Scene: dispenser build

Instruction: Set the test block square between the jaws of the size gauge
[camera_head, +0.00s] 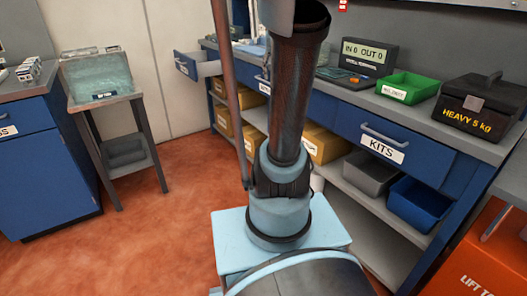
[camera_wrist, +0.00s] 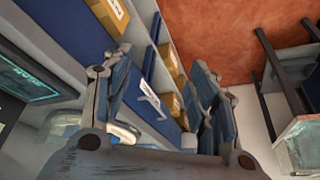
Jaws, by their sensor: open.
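I cannot make out the test block or the size gauge in either view. My gripper (camera_wrist: 160,78) shows in the wrist view with its two fingers well apart and nothing between them. Behind the fingers lie the bench's blue front and shelves, seen tilted. A pale rounded object (camera_wrist: 125,132) is partly hidden behind the left finger, and I cannot tell what it is. In the head view my arm rises through the middle and hides part of the bench; the gripper is out of that frame.
The right bench (camera_head: 455,148) holds a dark display box (camera_head: 367,57), a green bin (camera_head: 408,87) and a black "HEAVY 5 kg" box (camera_head: 484,107). A drawer (camera_head: 205,67) stands open at its far end. A small stand (camera_head: 103,92) is at left. Orange floor lies clear between.

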